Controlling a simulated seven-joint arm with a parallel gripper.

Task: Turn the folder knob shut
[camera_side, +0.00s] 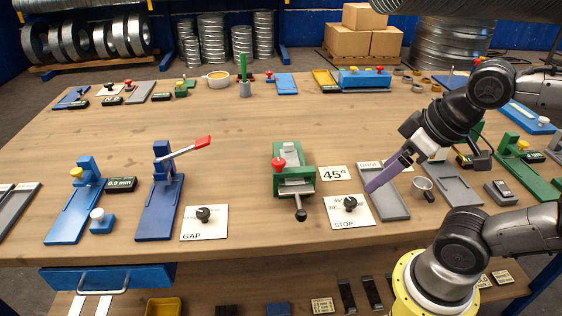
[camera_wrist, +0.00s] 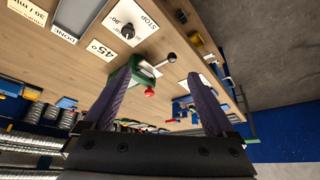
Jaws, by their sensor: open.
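The green folder (camera_side: 290,160) stands mid-table, with a red knob (camera_side: 279,164) at its left and a lever ending in a black ball (camera_side: 301,215) towards the front edge. A white STOP plate (camera_side: 342,219) with a black knob (camera_side: 350,203) lies to its right, and a GAP plate (camera_side: 190,232) with a black knob (camera_side: 203,214) to its left. My gripper (camera_side: 370,188) is open and empty, right of the STOP knob and above a grey tray. In the wrist view my gripper (camera_wrist: 162,75) has its purple fingers apart, with the folder (camera_wrist: 141,72) partly behind the left one.
The grey tray (camera_side: 403,212) and a small metal cup (camera_side: 422,185) are near my gripper. A 45° card (camera_side: 336,173) lies between folder and gripper. Blue tools, one with a red-handled lever (camera_side: 190,149), stand at the left. The table middle behind the folder is clear.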

